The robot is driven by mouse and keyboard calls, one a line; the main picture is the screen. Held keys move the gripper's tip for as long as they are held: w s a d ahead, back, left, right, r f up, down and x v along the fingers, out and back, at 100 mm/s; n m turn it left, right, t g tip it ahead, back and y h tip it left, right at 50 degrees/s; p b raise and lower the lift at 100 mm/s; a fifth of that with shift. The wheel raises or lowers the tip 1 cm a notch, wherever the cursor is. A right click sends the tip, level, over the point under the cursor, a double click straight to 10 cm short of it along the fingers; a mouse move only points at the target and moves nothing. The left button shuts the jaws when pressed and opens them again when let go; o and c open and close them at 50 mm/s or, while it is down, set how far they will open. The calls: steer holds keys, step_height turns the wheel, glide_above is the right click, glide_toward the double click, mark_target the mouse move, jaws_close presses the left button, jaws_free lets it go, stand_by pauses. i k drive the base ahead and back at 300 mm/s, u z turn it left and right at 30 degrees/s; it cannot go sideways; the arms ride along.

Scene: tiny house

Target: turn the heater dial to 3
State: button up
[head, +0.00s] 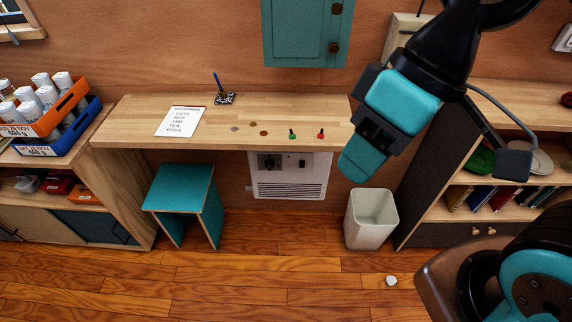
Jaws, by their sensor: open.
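The heater (290,184) is a white panel low on the back wall, under the desk. Its dark dial (268,164) sits at the upper left of its face, just below the desk's front edge. The dial's numbers and pointer are too small to read. My gripper (357,166) is at the right of the heater in the picture, in front of the desk's right end. It appears empty and apart from the dial. The gap between its fingers is hard to see from here.
The wooden desk (335,112) overhangs the heater. A teal stool (178,183) stands left of it and a white bin (371,213) right. Shelves flank both sides. A small white object (391,280) lies on the floor. The floor before the heater is clear.

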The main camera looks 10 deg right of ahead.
mark_target(269, 163)
steer(key=u, duration=2.25)
steer(key=i, duration=2.05)
steer(key=z, duration=2.25)
